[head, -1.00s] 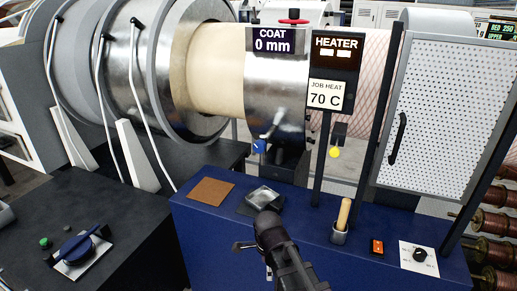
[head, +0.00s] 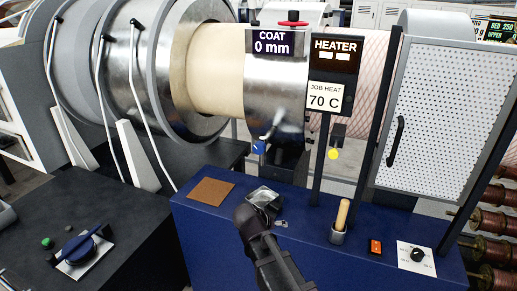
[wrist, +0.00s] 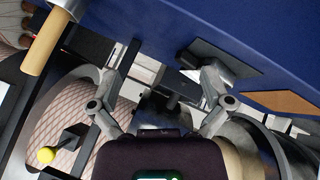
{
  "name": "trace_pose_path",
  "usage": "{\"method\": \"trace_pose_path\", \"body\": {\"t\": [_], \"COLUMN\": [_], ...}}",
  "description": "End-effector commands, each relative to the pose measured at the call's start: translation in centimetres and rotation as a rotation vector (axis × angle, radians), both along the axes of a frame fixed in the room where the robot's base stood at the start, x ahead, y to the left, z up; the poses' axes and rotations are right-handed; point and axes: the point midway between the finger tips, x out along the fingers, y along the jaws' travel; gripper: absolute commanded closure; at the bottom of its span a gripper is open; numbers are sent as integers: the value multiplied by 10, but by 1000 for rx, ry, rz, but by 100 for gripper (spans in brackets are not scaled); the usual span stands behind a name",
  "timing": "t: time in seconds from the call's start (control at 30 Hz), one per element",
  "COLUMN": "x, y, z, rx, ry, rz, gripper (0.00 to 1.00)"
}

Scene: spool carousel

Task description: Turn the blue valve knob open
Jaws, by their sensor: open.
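The blue valve knob (head: 259,146) is small and sits below the steel drum's lower edge, left of the heater post, in the head view. I cannot make it out in the wrist view. My gripper (wrist: 160,58) is open, with its two fingers spread and nothing between them in the wrist view. In the head view my dark arm end is over the front blue bench, below and nearer than the knob and apart from it. The fingers are mostly hidden behind the arm there.
A yellow ball knob (head: 333,154) hangs right of the valve. A larger blue rotary handle (head: 80,248) is at left.

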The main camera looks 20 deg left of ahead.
Motion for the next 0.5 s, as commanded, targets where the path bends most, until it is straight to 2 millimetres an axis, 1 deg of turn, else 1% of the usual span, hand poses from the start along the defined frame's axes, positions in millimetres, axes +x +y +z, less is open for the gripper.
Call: {"method": "trace_pose_path", "body": {"t": [0.03, 0.2, 0.5], "x": [5, 19, 39], "y": [4, 12, 33], "z": [6, 25, 62], "rx": [-56, -277, -717], "ry": [-11, -42, -77], "rz": [61, 272, 605], "gripper": [1, 1, 1]}}
